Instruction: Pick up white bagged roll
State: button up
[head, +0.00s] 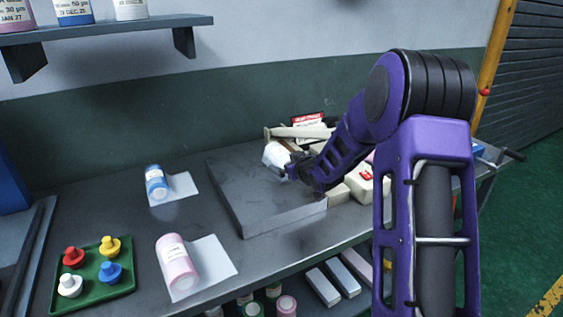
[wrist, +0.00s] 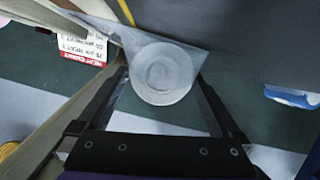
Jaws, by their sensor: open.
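The white bagged roll (head: 276,155) shows at the back right of the grey slab (head: 245,175) in the head view, right at the tip of my gripper (head: 290,168). In the wrist view the roll (wrist: 163,75) is seen end-on in a clear bag, with its round core facing the camera. My gripper (wrist: 163,88) is open, one finger on each side of the roll. The right finger is close to the roll's side; I cannot tell whether it touches. The roll's underside is hidden.
Boxes, a red-and-white label card (head: 307,119) and a wooden bar (head: 300,132) crowd the right and back. A blue roll (head: 156,182) and a pink roll (head: 176,262) lie on white sheets at left. A green tray (head: 124,287) holds several coloured knobs. A shelf (head: 100,30) hangs above.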

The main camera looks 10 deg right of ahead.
jog(key=shift+x, duration=0.8)
jog(key=shift+r, duration=0.2)
grip_shut()
